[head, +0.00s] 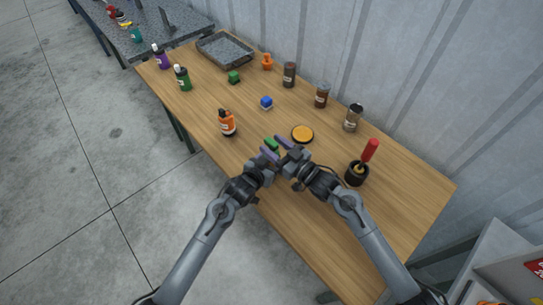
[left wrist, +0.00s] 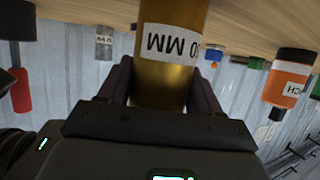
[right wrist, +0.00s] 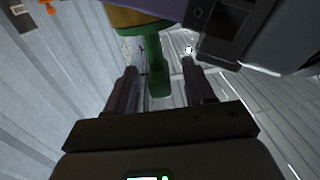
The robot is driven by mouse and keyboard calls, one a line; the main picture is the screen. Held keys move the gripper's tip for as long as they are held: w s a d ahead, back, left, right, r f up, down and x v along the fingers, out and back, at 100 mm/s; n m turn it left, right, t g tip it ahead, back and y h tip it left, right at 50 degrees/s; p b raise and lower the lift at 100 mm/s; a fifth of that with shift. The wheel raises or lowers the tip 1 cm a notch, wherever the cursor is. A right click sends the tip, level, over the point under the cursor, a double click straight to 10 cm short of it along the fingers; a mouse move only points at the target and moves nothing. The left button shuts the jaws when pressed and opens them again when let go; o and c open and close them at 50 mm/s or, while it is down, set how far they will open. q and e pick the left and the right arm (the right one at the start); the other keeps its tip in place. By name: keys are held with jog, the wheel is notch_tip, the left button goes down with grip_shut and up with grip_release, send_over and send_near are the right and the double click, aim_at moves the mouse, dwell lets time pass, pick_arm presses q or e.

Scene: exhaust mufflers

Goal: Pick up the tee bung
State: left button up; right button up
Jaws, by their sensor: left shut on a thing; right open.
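My left gripper (left wrist: 165,78) is shut around a brass-coloured can (left wrist: 168,70) with a white label that ends in "MM". A green bung (right wrist: 155,68) with a wide flange and a narrower stem sits at the can's end in the right wrist view; it looks like the tee bung. My right gripper (right wrist: 160,90) is open, with one finger on each side of the green stem and gaps showing between. In the head view the green bung (head: 271,143) shows among the purple fingers, close above the table. The grippers mostly hide the can there.
On the wooden table (head: 400,190) stand an orange bottle (head: 228,124), an orange-topped disc (head: 302,134), a black pot (head: 357,174) with a red-handled tool, a blue piece (head: 266,102) and several cans along the back. A grey tray (head: 225,49) lies at the far end.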

aim_at(267, 141)
jog(key=shift+x, duration=1.65)
jog(key=shift+c, duration=0.4)
grip_shut()
